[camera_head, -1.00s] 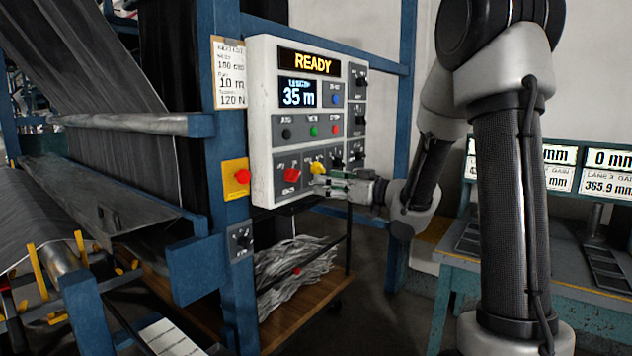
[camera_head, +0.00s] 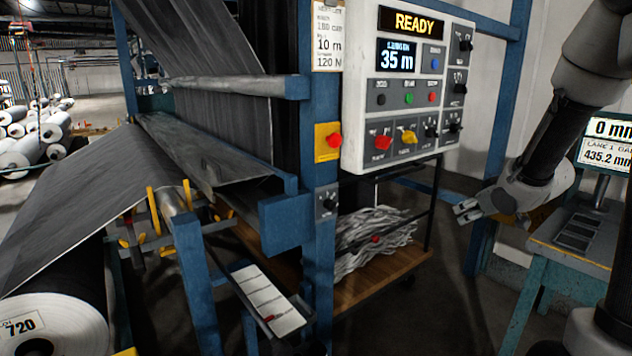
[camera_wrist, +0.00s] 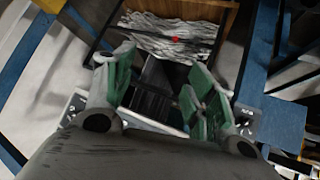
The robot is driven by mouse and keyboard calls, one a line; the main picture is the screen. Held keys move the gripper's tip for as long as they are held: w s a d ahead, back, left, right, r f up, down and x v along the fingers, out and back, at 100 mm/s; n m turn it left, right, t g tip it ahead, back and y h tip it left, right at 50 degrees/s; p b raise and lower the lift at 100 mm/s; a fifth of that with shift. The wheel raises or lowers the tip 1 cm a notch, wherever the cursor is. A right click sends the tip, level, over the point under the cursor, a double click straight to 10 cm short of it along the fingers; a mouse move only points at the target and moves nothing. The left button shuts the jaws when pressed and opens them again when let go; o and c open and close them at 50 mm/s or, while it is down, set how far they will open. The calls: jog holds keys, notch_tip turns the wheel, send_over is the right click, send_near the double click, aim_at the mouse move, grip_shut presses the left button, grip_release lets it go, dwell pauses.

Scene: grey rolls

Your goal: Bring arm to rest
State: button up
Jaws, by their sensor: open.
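My gripper (camera_head: 466,211) is at the right of the head view, low and to the right of the control panel (camera_head: 408,85). It is open and empty, apart from the panel. In the wrist view its two green-padded fingers (camera_wrist: 160,95) are spread with nothing between them. The panel reads READY and 35 m and carries a red knob, a yellow knob and small buttons. My arm comes in from the right edge of the head view.
A blue frame post (camera_head: 322,180) with a red button on a yellow plate (camera_head: 328,142) stands left of the panel. A wooden cart (camera_head: 385,272) with grey scrap sits below. A bench (camera_head: 575,260) with a display is at right. A large roll (camera_head: 55,325) lies at lower left.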

jog(key=s+d+m+g+h, duration=0.2)
jog(key=s+d+g+h, duration=0.15)
jog(key=s, duration=0.65)
jog(key=s+a+r+y, duration=0.1)
jog(key=s+a+r, duration=0.2)
jog(key=s, duration=0.3)
jog(key=s+a+r+g+y, duration=0.1)
jog(key=s+a+r, duration=0.2)
jog(key=s, duration=0.4)
jog(key=s+a+r+m+g+y, duration=0.1)
jog(key=s+a+r, duration=0.2)
jog(key=s, duration=0.4)
jog(key=shift+s+a+r, duration=0.15)
jog(key=shift+a, duration=0.05)
